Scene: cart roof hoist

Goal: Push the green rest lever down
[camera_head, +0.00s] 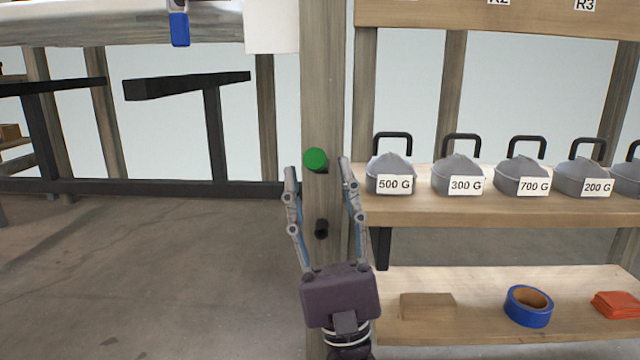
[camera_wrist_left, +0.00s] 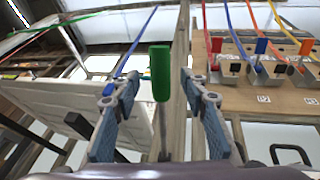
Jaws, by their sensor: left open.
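The green rest lever (camera_head: 316,159) ends in a round green knob in front of a wooden post (camera_head: 327,60) in the head view. In the left wrist view the green lever (camera_wrist_left: 160,74) shows as an upright green cylinder on a thin stem, between the fingers and a little beyond them. My left gripper (camera_head: 319,178) is open, its fingers pointing up, with the knob near the gap between the fingertips. The wrist view shows both blue-padded fingers of the left gripper (camera_wrist_left: 159,95) apart. I cannot tell whether either finger touches the lever. My right gripper is not in view.
A black peg (camera_head: 321,229) sticks out of the post below the lever. Several grey weights, including one labelled 500 G (camera_head: 391,175), stand on a shelf to the right. A lower shelf holds a blue tape roll (camera_head: 528,306). Open floor (camera_head: 130,270) lies to the left.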

